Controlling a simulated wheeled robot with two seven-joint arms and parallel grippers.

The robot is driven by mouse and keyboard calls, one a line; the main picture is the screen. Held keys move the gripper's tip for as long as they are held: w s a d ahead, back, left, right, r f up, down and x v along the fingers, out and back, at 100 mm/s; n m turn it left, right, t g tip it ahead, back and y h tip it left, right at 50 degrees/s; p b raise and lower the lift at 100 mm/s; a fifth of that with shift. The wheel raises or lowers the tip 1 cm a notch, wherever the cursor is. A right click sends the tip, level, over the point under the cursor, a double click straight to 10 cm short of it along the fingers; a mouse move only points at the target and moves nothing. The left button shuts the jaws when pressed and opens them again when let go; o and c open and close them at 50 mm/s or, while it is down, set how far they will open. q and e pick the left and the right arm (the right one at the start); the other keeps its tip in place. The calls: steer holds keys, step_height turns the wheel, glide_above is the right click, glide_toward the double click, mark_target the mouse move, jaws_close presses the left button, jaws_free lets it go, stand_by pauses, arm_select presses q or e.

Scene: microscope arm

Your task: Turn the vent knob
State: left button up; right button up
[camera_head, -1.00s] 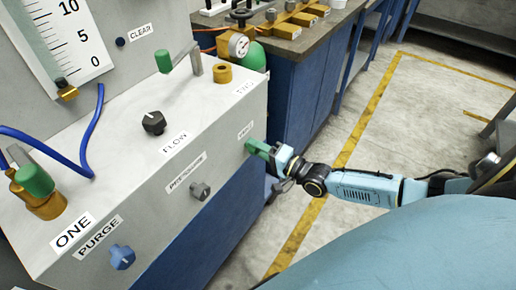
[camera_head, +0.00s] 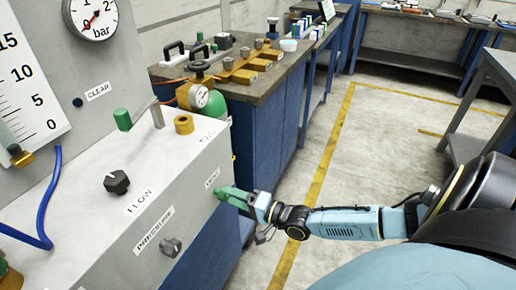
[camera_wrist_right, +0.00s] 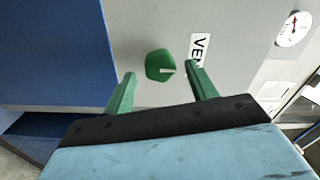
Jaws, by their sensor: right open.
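The vent knob (camera_wrist_right: 160,66) is green with a pale pointer mark. It sits on the grey panel beside a partly covered label that begins "VEN" (camera_wrist_right: 198,48). My right gripper (camera_wrist_right: 160,73) is open, with one green finger to each side of the knob in the right wrist view. I cannot tell whether either finger touches it. In the head view my right gripper (camera_head: 222,190) is at the right end of the cabinet's front face, by a small label (camera_head: 212,178), and the knob cannot be made out there. My left gripper is out of view.
The grey cabinet (camera_head: 95,235) has a black flow knob (camera_head: 117,182), a grey pressure knob (camera_head: 171,247) and a green cap (camera_head: 122,119) on it. A blue bench (camera_head: 262,135) with brass valves stands behind. The floor (camera_head: 385,135) to the right is clear.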

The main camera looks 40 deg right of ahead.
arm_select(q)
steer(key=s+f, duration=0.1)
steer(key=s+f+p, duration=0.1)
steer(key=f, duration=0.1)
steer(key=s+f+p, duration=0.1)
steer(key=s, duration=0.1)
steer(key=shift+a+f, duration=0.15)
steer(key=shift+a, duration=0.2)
arm_select(e)
steer(key=v, duration=1)
steer(key=shift+s+d, duration=0.15)
steer(key=shift+s, duration=0.2)
steer(key=shift+f, duration=0.1)
